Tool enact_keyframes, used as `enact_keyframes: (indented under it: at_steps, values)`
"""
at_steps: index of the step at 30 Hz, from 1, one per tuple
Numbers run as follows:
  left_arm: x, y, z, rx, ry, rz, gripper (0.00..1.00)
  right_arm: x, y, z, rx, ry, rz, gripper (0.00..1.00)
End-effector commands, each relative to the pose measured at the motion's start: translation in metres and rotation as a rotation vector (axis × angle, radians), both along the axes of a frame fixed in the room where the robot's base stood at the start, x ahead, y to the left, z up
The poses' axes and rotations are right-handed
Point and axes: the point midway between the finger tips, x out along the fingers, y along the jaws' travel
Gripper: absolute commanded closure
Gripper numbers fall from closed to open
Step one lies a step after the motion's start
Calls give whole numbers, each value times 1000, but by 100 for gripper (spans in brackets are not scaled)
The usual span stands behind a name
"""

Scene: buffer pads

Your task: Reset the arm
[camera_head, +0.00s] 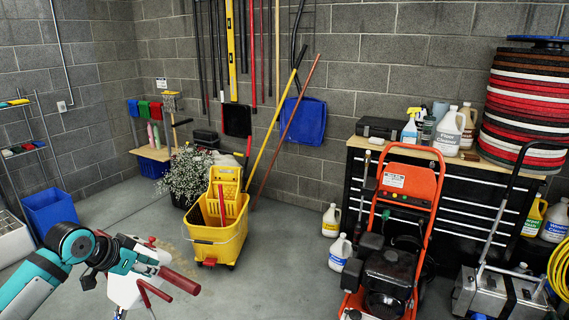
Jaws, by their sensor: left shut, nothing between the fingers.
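My left arm comes in from the lower left, teal with dark joints. My left gripper (152,264) is at its end, low in the left of the view, in front of the yellow mop bucket. It is shut, with nothing held. Its fingertips are hard to make out against a white body with dark red bars (180,281) beside and below it. My right arm and gripper are not in view. A tall stack of red, black, white and brown buffer pads (522,112) stands on the bench at the right, far from my left gripper.
A yellow mop bucket (217,239) stands on the floor at the centre left. An orange-framed machine (386,271) stands before the black drawer bench (455,187). White jugs (331,221) stand nearby. A blue bin (49,209) is at left. Floor between bucket and machine is clear.

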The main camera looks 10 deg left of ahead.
Motion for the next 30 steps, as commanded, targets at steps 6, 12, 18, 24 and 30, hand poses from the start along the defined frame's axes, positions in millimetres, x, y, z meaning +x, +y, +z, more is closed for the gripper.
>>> enact_keyframes:
  at_steps: [6,12,18,24,30]
  values:
    - [-66,-87,-105,51,119,-97,100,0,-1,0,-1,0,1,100]
    - [-168,-158,-171,79,200,-86,100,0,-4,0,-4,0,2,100]
    - [-233,-178,-183,91,247,8,100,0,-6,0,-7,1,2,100]
    - [-279,-181,-183,102,289,108,100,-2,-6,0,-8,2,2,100]
    - [-318,-175,-178,119,336,215,100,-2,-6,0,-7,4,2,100]
